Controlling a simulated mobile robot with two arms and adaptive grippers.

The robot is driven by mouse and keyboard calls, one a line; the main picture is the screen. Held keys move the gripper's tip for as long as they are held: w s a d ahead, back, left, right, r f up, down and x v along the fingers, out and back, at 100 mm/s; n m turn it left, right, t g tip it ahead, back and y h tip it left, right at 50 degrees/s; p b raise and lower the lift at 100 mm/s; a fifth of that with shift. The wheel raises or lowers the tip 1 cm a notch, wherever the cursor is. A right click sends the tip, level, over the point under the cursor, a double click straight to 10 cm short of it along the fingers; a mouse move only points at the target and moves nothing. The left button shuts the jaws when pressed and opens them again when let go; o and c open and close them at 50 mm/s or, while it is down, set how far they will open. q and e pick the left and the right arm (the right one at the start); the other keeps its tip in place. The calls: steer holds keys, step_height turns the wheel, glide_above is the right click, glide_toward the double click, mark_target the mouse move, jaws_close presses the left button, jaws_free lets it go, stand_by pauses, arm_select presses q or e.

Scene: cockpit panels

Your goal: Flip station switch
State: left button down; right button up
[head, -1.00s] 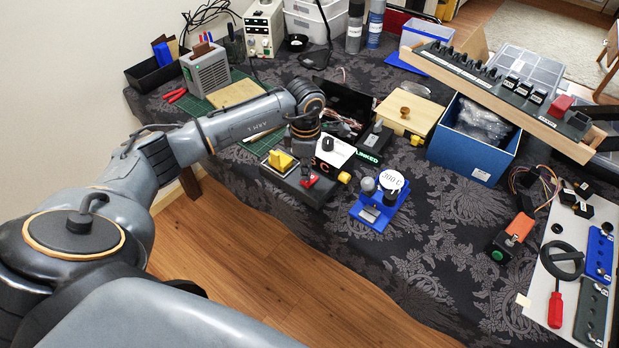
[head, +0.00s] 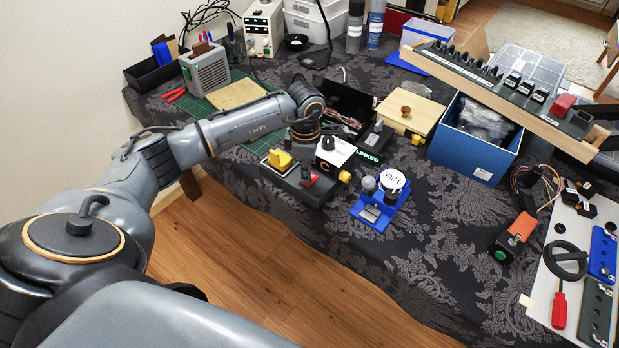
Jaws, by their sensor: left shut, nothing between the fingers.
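A dark switch box (head: 293,180) sits near the front edge of the table. It carries a yellow switch (head: 280,160) and a small red switch (head: 310,179). A white-faced box with a black knob (head: 335,152) stands right behind it. I cannot tell which of these is the station switch. My left arm reaches over the table from the left. My left gripper (head: 306,150) points down just behind the dark box, beside the white-faced box. It is shut and empty; its fingertips are mostly hidden, so I cannot tell whether it touches anything. My right gripper is not in view.
A blue stand with a round white label (head: 378,205) is right of the switch box. A wooden box (head: 410,113), a blue bin (head: 470,150) and a slanted switch panel (head: 500,85) lie farther right. Patterned cloth between the blue stand and the orange-topped box (head: 513,238) is clear.

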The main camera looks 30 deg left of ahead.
arm_select(q)
steer(key=shift+f, duration=0.2)
steer(key=shift+r+p, duration=2.05)
steer(key=shift+r, duration=1.5)
